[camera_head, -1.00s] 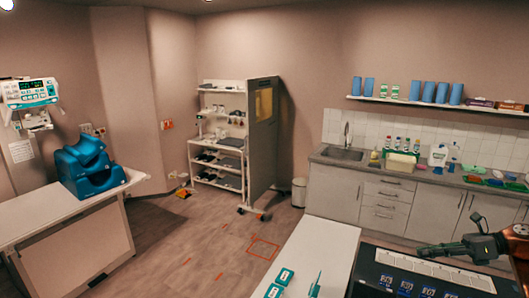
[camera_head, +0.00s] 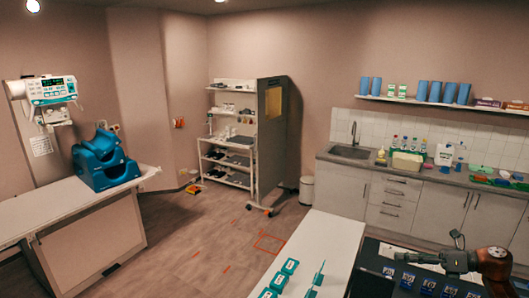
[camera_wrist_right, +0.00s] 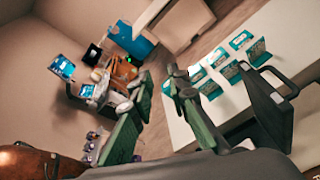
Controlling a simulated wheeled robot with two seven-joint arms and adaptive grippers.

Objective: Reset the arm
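My right gripper (camera_head: 408,257) reaches in from the right on an orange-jointed arm, over the dark case with blue-and-white labels (camera_head: 366,284). In the right wrist view, its two green-padded fingers (camera_wrist_right: 160,112) stand apart with nothing between them. It is open and empty. My left gripper is in neither view.
A white table (camera_head: 322,245) with several teal-and-white boxes (camera_head: 289,266) stands beside the dark case. A sink counter (camera_head: 395,175) runs along the back right. A shelf cart (camera_head: 228,160) stands at the back. A blue padded device (camera_head: 105,165) sits on the left table. Floor between is open.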

